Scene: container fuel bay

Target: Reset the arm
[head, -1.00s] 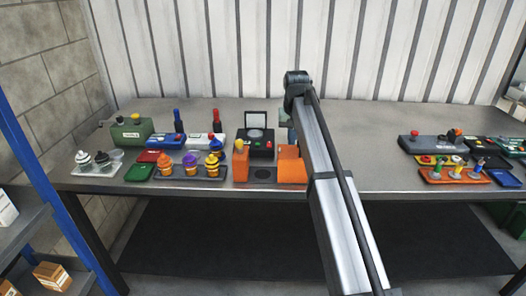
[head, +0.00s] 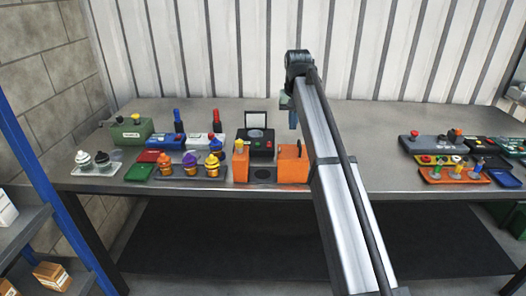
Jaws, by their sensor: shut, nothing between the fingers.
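My arm reaches from the lower right up over the table (head: 362,125), with its elbow high near the back wall. My gripper (head: 292,121) shows small, just left of the arm link, hanging in the air above and behind the orange block (head: 293,171). It is shut and holds nothing. A black device with a raised lid (head: 262,143) stands to the left of and below the gripper in the picture, apart from it. The fingertips are small, so fine detail is lost.
At left stand a green box (head: 132,133), blue box (head: 166,141), white box (head: 204,143) and a tray (head: 222,173) of coloured-capped pieces. At right are a grey control box (head: 425,148) and an orange tray (head: 453,180). The table between is largely clear.

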